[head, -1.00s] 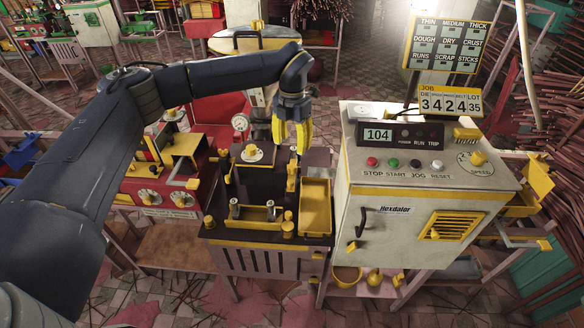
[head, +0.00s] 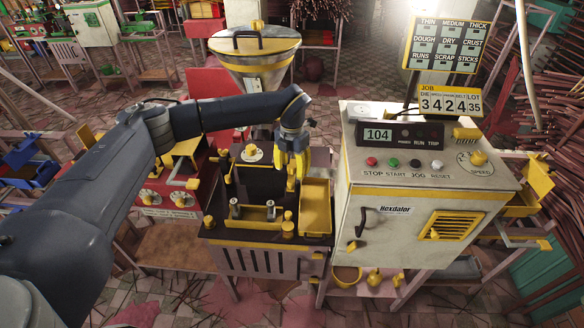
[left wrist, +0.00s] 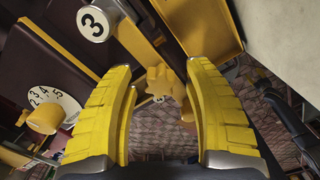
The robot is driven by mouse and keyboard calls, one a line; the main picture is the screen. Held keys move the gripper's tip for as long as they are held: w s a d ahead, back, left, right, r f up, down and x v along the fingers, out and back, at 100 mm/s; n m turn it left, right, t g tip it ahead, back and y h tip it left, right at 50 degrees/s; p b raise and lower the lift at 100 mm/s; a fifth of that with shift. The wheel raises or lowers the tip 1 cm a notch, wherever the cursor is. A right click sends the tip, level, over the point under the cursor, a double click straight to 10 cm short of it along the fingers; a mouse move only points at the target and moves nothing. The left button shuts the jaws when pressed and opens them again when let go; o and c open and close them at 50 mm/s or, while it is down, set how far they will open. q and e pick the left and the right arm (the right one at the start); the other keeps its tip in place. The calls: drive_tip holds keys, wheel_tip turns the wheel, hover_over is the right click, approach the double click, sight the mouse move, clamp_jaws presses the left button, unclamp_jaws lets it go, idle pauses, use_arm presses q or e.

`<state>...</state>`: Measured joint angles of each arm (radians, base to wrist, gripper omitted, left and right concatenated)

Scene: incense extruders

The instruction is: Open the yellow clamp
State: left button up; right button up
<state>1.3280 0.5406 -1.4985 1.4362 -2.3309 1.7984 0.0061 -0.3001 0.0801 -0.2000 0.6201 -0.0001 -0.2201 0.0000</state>
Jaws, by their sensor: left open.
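My left gripper (head: 292,172) is open and points down over the back right part of a dark-topped machine bench (head: 228,226). In the left wrist view its two yellow fingers (left wrist: 162,68) are spread apart. A yellow lobed piece, which looks like the yellow clamp (left wrist: 160,82), shows between and beyond the fingertips. I see no contact, and the fingers are not closed on it. In the head view I cannot pick that piece out behind the gripper. My right gripper is not in view.
A yellow tray (head: 315,207) lies right of the gripper, beside the tall control cabinet (head: 388,225). A dial with a yellow knob (head: 252,153) stands at left. A hopper (head: 254,62) rises behind. Upright posts rise from the bench close by.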

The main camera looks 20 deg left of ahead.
use_arm(q)
clamp_jaws()
idle(0.4)
